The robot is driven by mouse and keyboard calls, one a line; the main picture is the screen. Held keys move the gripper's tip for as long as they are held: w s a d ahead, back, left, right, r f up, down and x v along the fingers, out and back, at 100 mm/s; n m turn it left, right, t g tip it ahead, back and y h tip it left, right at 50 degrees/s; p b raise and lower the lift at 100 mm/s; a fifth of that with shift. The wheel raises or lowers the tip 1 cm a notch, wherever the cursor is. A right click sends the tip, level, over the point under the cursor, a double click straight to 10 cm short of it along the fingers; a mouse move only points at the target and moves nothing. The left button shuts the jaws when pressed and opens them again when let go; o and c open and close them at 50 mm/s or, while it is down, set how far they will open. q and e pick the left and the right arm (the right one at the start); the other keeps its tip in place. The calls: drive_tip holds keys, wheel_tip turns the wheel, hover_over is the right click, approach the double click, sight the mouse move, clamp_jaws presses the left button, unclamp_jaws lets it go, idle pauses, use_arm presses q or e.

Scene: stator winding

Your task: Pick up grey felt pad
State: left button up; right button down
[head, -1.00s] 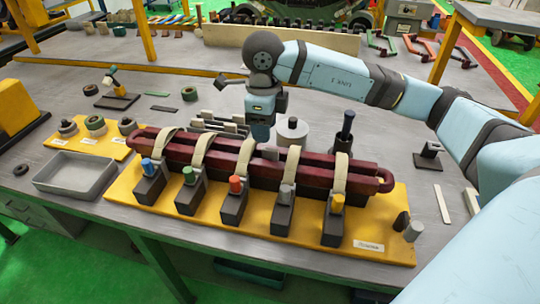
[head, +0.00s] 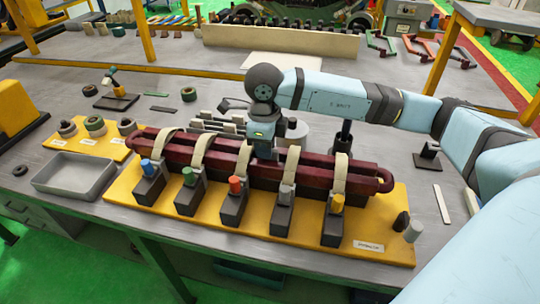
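I cannot single out the grey felt pad for certain. Several pale grey flat pieces (head: 213,124) stand in a row behind the long dark red coil (head: 325,172), left of my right gripper. My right gripper (head: 263,152) points down at the coil's far side, near its middle. Its fingertips are hidden or too small to make out, so I cannot tell whether it is open or holds anything. My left gripper is not in view.
The coil lies on a yellow board (head: 280,238) with several dark clamp blocks and pale straps. A grey tray (head: 75,177) is at the left. A grey cylinder (head: 298,132) and a dark post (head: 345,134) stand behind the coil.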

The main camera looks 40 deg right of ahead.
drive_tip(key=shift+r, duration=0.1)
idle(0.3)
wheel_tip(320, 180, up, 20)
drive_tip(key=p, duration=0.1)
drive_tip(key=shift+p, duration=0.35)
